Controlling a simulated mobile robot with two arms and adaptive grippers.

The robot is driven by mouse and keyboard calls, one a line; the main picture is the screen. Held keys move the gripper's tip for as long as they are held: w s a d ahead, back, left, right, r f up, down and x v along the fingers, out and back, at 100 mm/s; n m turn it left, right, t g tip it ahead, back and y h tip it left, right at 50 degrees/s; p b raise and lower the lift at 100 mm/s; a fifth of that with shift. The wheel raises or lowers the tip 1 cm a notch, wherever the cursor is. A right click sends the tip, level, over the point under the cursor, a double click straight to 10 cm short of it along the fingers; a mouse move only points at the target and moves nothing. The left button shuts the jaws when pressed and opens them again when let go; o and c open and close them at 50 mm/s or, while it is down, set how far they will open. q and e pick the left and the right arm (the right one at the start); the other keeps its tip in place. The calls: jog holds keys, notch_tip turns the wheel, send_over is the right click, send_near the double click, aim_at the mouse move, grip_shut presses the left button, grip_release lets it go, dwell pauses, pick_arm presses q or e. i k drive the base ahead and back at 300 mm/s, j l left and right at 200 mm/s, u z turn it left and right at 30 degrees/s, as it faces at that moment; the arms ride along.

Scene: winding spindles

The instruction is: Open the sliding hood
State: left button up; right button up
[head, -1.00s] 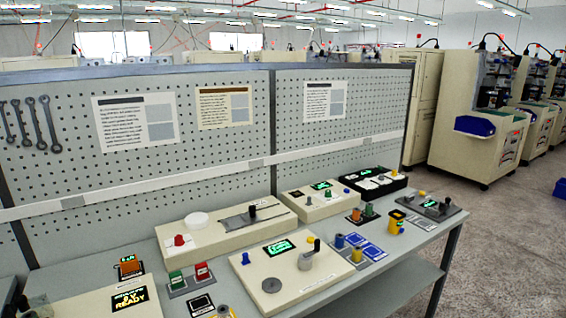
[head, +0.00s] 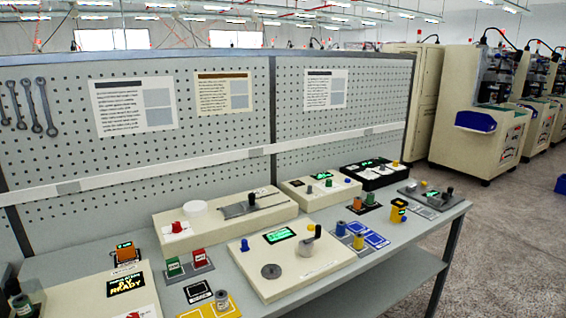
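I see no part labelled as a hood. A long cream box (head: 180,222) at the back of the bench carries a grey plate (head: 236,211) with a black knob (head: 252,199) beside a thin slot; whether this is the sliding hood I cannot tell. The same box has a red knob (head: 176,227) and a white round cap (head: 196,209). Another cream box (head: 300,277) in front has a green-lit display (head: 279,235), a blue knob and a grey disc. Neither gripper is in view.
The bench (head: 75,262) stands against a pegboard (head: 225,130) with wrenches (head: 45,106). A yellow block (head: 215,305), green and red buttons and a panel reading READY (head: 126,284) are near the front left. Cream machines (head: 485,125) stand beyond open floor at right.

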aim_at(13, 285)
jog(key=l+u, duration=0.15)
jog(key=u, duration=2.55)
